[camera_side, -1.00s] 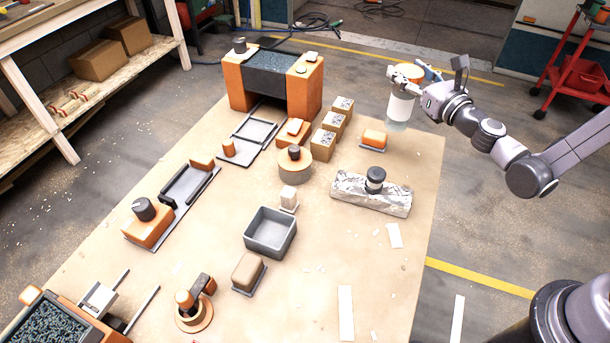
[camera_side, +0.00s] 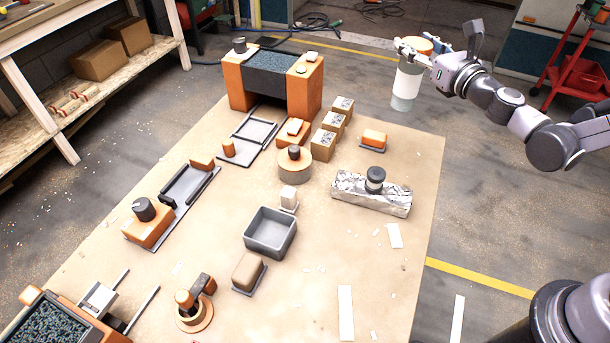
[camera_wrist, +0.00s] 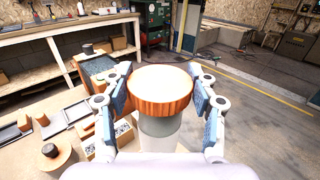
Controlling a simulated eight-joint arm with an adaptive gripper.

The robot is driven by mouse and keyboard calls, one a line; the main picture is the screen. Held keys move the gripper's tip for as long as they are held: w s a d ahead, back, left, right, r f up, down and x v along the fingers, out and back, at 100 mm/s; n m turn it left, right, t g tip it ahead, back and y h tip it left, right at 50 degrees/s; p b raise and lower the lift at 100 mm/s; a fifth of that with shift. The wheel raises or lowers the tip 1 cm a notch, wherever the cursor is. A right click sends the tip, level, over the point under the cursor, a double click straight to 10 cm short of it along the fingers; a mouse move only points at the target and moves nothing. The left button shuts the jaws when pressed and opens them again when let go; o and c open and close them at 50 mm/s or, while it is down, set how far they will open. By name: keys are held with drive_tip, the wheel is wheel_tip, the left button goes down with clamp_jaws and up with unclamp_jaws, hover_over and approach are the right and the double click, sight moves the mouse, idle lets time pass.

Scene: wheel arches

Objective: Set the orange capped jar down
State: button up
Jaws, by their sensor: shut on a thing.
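The orange capped jar (camera_side: 406,82) has a clear body with a white band and an orange lid. My gripper (camera_side: 413,50) is shut on it near the lid and holds it upright in the air, at the far right corner of the table in the side view. In the wrist view the orange lid (camera_wrist: 160,90) sits between the two fingers of my gripper (camera_wrist: 160,100), with the grey and clear body below it. The jar's base is hidden in the wrist view. The tan tabletop (camera_side: 405,145) lies below and left of the jar.
Several speckled boxes (camera_side: 323,145) and an orange block on a plate (camera_side: 373,139) stand near the far right part of the table. A foil-like bar (camera_side: 345,194) carries a dark-capped jar (camera_side: 375,179). An orange arch machine (camera_side: 238,84) stands at the back. A grey bin (camera_side: 270,236) sits mid-table.

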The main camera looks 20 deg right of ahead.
drive_tip(key=w+a+n+g+y, duration=0.2)
drive_tip(key=a+n+y, duration=0.3)
drive_tip(key=a, duration=0.6)
drive_tip(key=w+a+n+g+y, duration=0.25)
drive_tip(key=a+y, duration=0.35)
drive_tip(key=a, duration=0.6)
drive_tip(key=s+a+n+g+y, duration=0.2)
drive_tip(key=a+n+g+y, duration=0.1)
drive_tip(key=a, duration=0.4)
drive_tip(key=s+a+n+g+y, duration=0.2)
drive_tip(key=a+n+g, duration=0.15)
drive_tip(key=a, duration=0.35)
wheel_tip(320, 180, down, 15)
drive_tip(key=m, duration=0.1)
drive_tip(key=shift+w, duration=0.25)
drive_tip(key=shift+d+f, duration=0.1)
drive_tip(key=shift+f, duration=0.1)
drive_tip(key=o, duration=1.6)
drive_tip(key=shift+r, duration=0.1)
